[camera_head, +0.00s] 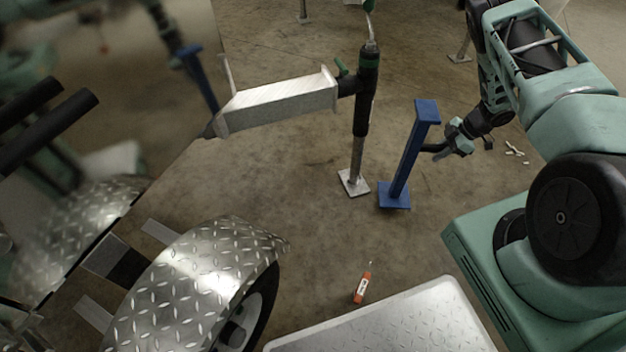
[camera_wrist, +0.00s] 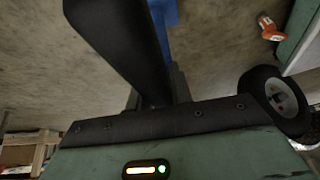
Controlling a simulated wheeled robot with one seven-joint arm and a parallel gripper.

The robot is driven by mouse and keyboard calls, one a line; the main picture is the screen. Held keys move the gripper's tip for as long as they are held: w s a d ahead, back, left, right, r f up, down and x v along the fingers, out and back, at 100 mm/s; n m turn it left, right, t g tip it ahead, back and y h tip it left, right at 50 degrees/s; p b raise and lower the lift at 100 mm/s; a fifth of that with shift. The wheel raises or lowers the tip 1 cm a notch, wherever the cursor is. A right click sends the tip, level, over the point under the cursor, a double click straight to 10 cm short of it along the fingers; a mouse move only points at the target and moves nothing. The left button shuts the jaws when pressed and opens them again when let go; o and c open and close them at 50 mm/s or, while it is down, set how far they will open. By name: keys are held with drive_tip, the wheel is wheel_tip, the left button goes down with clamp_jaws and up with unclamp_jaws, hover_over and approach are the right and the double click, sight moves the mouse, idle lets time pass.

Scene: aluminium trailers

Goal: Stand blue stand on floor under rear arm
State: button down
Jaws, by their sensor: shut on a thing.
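The blue stand (camera_head: 406,155) is a post with a square base and a flat top plate. My gripper (camera_head: 430,149) is shut on its post from the right, at about mid-height. In the wrist view part of the stand (camera_wrist: 165,14) shows at the top, largely hidden behind a dark finger. Its base is near the floor; I cannot tell whether it touches. The stand looks slightly tilted. The silver arm beam (camera_head: 280,104) reaches out from the trailer, left of the stand. The stand is not under this beam.
A black jack post (camera_head: 360,120) with a metal foot stands between beam and stand. An orange tool (camera_head: 362,288) lies on the floor. A treadplate fender (camera_head: 190,285) over a wheel is at lower left. A shiny trailer panel at left mirrors a blue post.

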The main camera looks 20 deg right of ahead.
drive_tip(key=shift+w, duration=0.2)
drive_tip(key=shift+a+f+y+b, duration=0.2)
drive_tip(key=shift+y+b, duration=0.1)
drive_tip(key=shift+b, duration=0.25)
drive_tip(key=shift+w+a+f+t+y+b, duration=0.35)
drive_tip(key=shift+a+y+b, duration=0.3)
drive_tip(key=shift+b, duration=0.45)
drive_tip(key=w+a+f+b, duration=0.1)
drive_tip(key=w+a, duration=0.3)
drive_tip(key=a, duration=0.7)
drive_tip(key=w+a+f+h+b, duration=0.1)
drive_tip(key=w+a, duration=0.3)
drive_tip(key=a, duration=0.6)
drive_tip(key=w+a+f+h+b, duration=0.1)
drive_tip(key=w+a, duration=0.4)
drive_tip(key=a, duration=0.6)
drive_tip(key=shift+a+f+b, duration=0.2)
drive_tip(key=shift+a+b, duration=0.1)
drive_tip(key=shift+b, duration=0.5)
